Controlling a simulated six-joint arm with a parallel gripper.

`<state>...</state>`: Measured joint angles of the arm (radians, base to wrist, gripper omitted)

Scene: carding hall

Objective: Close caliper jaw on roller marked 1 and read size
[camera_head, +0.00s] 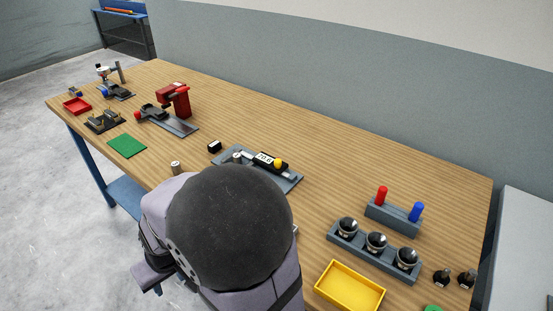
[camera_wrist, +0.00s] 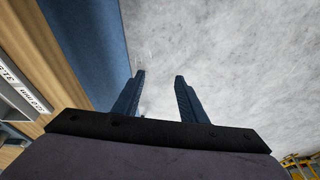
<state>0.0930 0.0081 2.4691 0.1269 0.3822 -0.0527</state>
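The caliper (camera_head: 290,178) is a grey plate on the bench with a black readout block and a yellow knob (camera_head: 278,163). Its white display (camera_head: 264,158) seems to show 70.0, but the digits are small. A metal roller (camera_head: 237,157) is at the caliper's left part; whether the jaw touches it I cannot tell. Another metal roller (camera_head: 175,167) stands upright near the bench's front edge. I cannot read a mark on either. My gripper (camera_wrist: 160,78) is open and empty, its two fingers apart over the grey floor. My arm hides part of the caliper's front in the head view.
A black block (camera_head: 214,146) lies left of the caliper. A green mat (camera_head: 127,145) and a red press-like device (camera_head: 174,99) stand further left.

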